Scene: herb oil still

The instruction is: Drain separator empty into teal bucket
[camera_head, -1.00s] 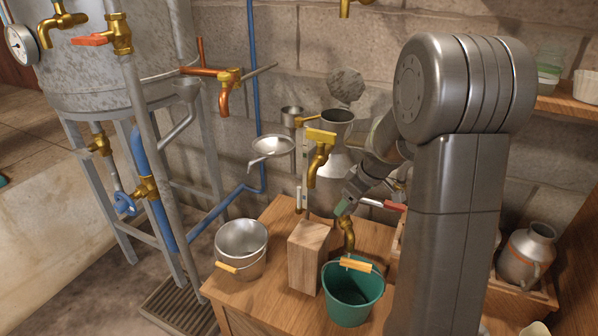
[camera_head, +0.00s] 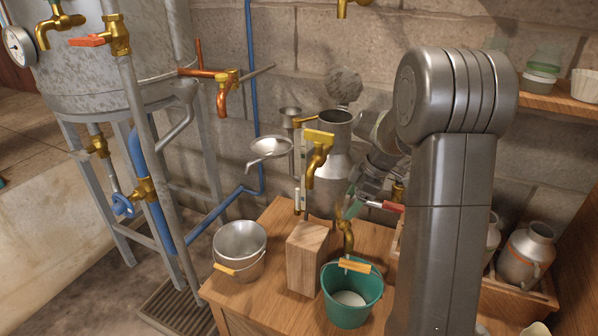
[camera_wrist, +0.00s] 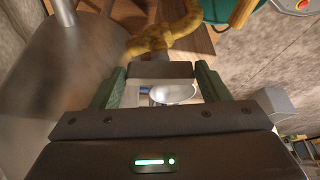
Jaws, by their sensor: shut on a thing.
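The separator (camera_head: 335,170) is a grey metal can at the back of the wooden bench, partly hidden by my arm. Its low brass tap (camera_head: 346,236) points down over the teal bucket (camera_head: 349,308); the tap also shows in the wrist view (camera_wrist: 165,38). A thin stream seems to fall from the tap, and pale liquid lies in the bucket. My gripper (camera_head: 350,207) is just above the tap. In the wrist view my gripper (camera_wrist: 162,82) is shut on a dark grey piece behind the brass tap, apparently its handle (camera_wrist: 160,70).
A steel bucket (camera_head: 240,248) stands left of a wooden block (camera_head: 308,260). A second brass tap (camera_head: 318,160) and a small funnel dish (camera_head: 270,147) are above the block. A metal jug (camera_head: 527,252) stands at the right. The large still (camera_head: 100,70) is at the left.

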